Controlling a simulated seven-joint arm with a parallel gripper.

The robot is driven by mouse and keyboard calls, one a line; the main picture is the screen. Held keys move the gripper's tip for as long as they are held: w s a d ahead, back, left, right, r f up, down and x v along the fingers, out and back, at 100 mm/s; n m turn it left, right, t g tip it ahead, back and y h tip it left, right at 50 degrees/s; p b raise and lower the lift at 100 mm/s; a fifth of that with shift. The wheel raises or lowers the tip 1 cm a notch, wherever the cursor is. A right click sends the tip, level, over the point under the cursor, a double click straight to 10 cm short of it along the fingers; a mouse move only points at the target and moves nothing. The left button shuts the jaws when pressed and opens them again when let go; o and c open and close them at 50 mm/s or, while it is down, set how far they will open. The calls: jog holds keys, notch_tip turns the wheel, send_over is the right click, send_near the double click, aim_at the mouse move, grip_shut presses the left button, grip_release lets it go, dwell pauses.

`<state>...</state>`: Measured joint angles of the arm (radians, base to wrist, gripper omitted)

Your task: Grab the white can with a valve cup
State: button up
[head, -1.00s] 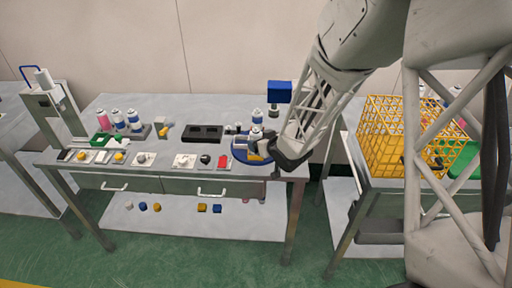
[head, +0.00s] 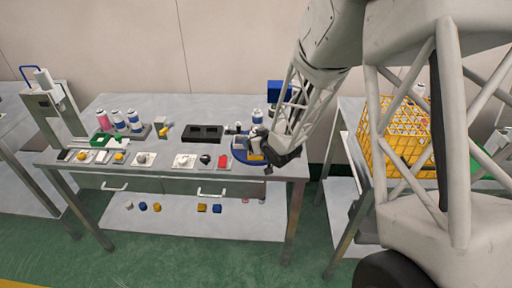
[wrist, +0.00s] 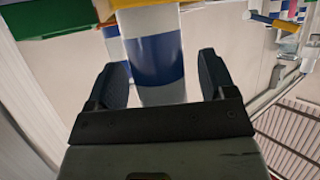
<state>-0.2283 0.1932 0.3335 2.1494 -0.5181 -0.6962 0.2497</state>
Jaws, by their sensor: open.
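A white can with a broad blue band (wrist: 154,62) stands out between the two fingers of my gripper (wrist: 163,80) in the wrist view. The fingers are apart, one on each side of it, with visible gaps. The can's top and any valve cup cannot be made out there. In the head view my gripper (head: 262,147) is low over the right end of the table, at a blue round base (head: 241,160). A white and blue can (head: 257,116) stands just behind it. My gripper and arm hide part of this area.
Several cans (head: 119,121) stand in a rack at the table's left. A black tray (head: 203,133) lies mid-table, with small part plates along the front edge. A crimping stand (head: 55,108) is at the left. A yellow crate (head: 395,140) sits on the right-hand table.

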dwell(0.4)
jog(key=c, duration=1.1)
jog(key=shift+r, duration=0.2)
jog(key=shift+r, duration=0.8)
notch_tip(320, 180, up, 2)
jog(key=s+d, duration=0.1)
jog(key=s, duration=0.4)
jog(key=s+d, duration=0.2)
jog(key=s, duration=0.3)
jog(key=s+d+r, duration=0.1)
jog(key=s, duration=0.4)
jog(key=shift+s+d, duration=0.15)
jog(key=shift+d, duration=0.15)
